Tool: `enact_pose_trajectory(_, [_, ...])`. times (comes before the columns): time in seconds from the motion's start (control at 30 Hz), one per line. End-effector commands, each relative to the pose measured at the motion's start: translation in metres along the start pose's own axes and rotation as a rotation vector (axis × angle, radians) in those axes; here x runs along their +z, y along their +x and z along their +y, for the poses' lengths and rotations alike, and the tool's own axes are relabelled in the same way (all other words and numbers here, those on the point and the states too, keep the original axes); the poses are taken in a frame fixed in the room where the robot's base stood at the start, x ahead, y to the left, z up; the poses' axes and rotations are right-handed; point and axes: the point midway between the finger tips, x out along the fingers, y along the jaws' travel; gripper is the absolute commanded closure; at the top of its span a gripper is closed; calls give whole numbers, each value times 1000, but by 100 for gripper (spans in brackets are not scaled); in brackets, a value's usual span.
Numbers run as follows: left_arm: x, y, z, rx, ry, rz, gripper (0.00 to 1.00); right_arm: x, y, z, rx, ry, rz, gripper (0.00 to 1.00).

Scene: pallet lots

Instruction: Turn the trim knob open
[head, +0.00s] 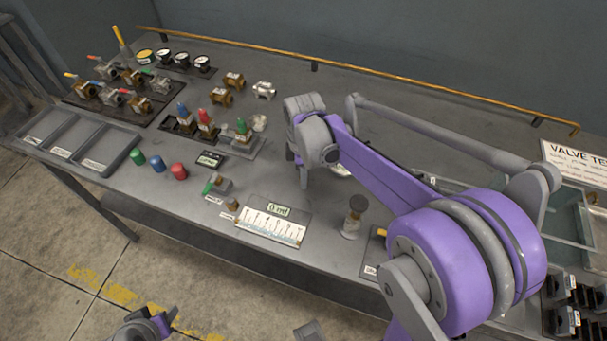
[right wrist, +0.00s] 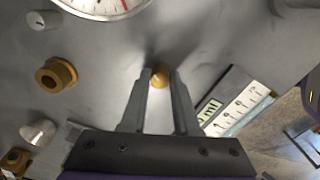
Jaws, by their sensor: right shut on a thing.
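My right gripper (right wrist: 160,76) is shut on a small round brass-coloured knob (right wrist: 159,78), with one finger on each side of it in the right wrist view. I take this knob for the trim knob; its stem and any turn mark are hidden. In the head view my right gripper (head: 303,177) points down at the bench, and its own wrist hides the knob. A white dial gauge (right wrist: 104,6) is cut by the top edge of the right wrist view. Part of it shows behind my right arm in the head view (head: 341,171). My left jaws do not show.
A ruled card marked "0 ml" (head: 272,226) lies near the bench's front edge. A dark-topped cylinder (head: 354,215) stands to its right. Several valves (head: 207,122), coloured caps (head: 157,163) and grey trays (head: 68,137) fill the left. A brass rail (head: 370,73) runs along the back.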

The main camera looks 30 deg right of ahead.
Motion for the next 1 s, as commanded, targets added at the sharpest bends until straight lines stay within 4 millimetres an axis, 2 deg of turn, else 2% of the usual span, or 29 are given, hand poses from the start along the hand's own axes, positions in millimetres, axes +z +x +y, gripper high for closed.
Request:
enact_pose_trajectory(0.37, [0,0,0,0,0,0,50,0,-1,1,2,-151,0,100])
enact_pose_trajectory(0.9, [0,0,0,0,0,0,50,0,-1,1,2,-171,0,100])
enact_pose_trajectory(0.93, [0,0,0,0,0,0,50,0,-1,1,1,-171,0,65])
enact_pose_trajectory(1.0, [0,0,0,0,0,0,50,0,-1,1,1,-171,0,53])
